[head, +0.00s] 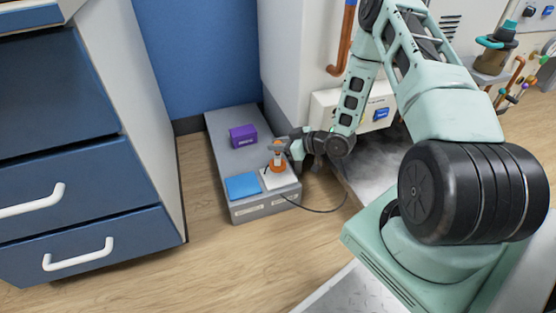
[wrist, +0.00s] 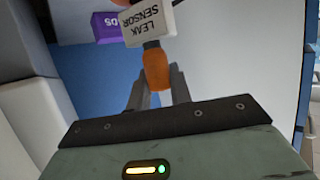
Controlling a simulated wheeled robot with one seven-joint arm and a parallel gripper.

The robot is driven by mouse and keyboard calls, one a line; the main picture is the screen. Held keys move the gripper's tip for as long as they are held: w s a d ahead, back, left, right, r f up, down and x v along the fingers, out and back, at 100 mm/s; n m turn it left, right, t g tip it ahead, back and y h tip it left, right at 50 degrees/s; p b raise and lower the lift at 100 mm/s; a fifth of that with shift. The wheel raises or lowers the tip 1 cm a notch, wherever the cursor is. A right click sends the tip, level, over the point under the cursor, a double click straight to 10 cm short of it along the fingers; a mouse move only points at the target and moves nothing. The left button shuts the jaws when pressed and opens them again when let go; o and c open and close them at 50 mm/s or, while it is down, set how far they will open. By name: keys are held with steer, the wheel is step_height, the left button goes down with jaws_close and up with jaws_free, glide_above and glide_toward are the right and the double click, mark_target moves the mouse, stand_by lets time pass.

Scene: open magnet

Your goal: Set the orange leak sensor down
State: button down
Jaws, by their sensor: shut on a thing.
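The orange leak sensor (head: 278,164) shows in the head view over the white square (head: 281,178) at the front right of a low grey platform (head: 230,160). I cannot tell whether it touches the square. My gripper (head: 285,147) reaches in from the right and is shut on the sensor. In the wrist view, the sensor's orange part (wrist: 157,70) sits between my two grey fingers (wrist: 156,88), with a white block lettered LEAK SENSOR (wrist: 148,23) beyond it. A dark cable runs from near the sensor to the right over the floor.
A purple box (head: 243,135) stands at the back of the platform, and a blue square (head: 242,186) lies at its front left. Blue drawers (head: 75,195) stand to the left and a white cabinet (head: 300,60) behind right. Wooden floor is clear in front.

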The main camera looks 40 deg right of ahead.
mark_target(278, 153)
steer(key=shift+f+b, duration=0.95)
steer(key=shift+f, duration=0.9)
steer(key=shift+f, duration=0.2)
steer(key=c, duration=1.3)
jaws_free()
steer(key=shift+r, duration=0.15)
